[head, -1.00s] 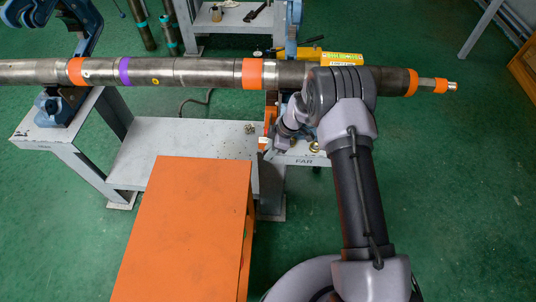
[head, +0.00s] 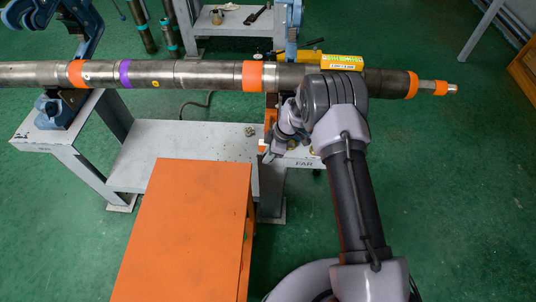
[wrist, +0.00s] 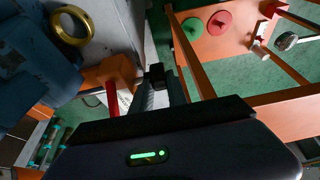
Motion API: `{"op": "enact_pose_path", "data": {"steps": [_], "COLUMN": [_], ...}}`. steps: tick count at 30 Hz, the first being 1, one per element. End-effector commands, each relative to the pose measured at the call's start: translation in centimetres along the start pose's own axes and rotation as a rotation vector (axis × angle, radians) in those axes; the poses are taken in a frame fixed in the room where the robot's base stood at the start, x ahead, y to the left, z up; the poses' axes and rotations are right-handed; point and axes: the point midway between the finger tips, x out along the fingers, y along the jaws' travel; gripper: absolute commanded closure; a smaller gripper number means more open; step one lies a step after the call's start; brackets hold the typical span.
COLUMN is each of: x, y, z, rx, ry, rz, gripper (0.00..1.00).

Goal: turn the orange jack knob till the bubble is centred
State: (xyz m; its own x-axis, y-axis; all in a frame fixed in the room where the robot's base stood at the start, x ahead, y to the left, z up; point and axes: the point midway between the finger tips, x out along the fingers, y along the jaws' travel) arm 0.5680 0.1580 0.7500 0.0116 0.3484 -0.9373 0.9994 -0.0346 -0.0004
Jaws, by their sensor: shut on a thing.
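A long steel pipe (head: 205,75) with orange and purple bands lies across the head view. A yellow level (head: 342,61) sits at its right part, partly behind my arm; its bubble is too small to make out. An orange jack part (head: 270,113) stands under the pipe, left of my wrist. My gripper (head: 273,152) is low beside the jack, above the grey stand marked FAR. In the wrist view, my gripper (wrist: 157,78) reaches up to an orange piece (wrist: 112,72) beside a red bar. My gripper is shut on the orange jack knob, mostly hidden by the fingers.
An orange cabinet (head: 190,225) stands in front of the pipe, left of my arm. A blue vise (head: 62,110) holds the pipe's left part on a grey stand. A brass ring (wrist: 70,25) shows in the wrist view.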

Motion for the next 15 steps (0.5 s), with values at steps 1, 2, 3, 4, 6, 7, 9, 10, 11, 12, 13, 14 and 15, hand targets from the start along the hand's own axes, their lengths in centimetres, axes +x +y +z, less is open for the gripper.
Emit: {"op": "enact_pose_path", "data": {"steps": [1,2,3,4,6,7,9,10,11,12,13,14,15], "x": [-0.06,-0.06,-0.06,-0.04,-0.03,0.01,0.12,0.18,0.26,0.37,0.45,0.53,0.62], "y": [-0.03,-0.03,-0.04,-0.05,0.01,0.0,0.01,0.04,0.02,0.04,0.02,0.05,0.07], "z": [-0.14,-0.16,-0.21,-0.28,-0.37,-0.45,-0.55,-0.59,-0.61,-0.68,-0.69,-0.75,-0.76], "rx": [-0.004,-0.004,-0.004,-0.004,-0.005,-0.006,-0.007,-0.008,-0.008,-0.008,-0.006,-0.008,-0.006], "ry": [-0.018,-0.033,-0.056,-0.075,-0.126,-0.15,-0.211,-0.239,-0.267,-0.305,-0.333,-0.362,-0.399], "rz": [0.0,0.0,-0.001,-0.001,0.0,0.0,0.001,0.002,0.001,0.002,0.001,0.002,0.003], "gripper": [1.0,1.0,1.0,1.0,1.0,1.0,1.0,1.0,1.0,1.0,1.0,1.0,1.0]}}
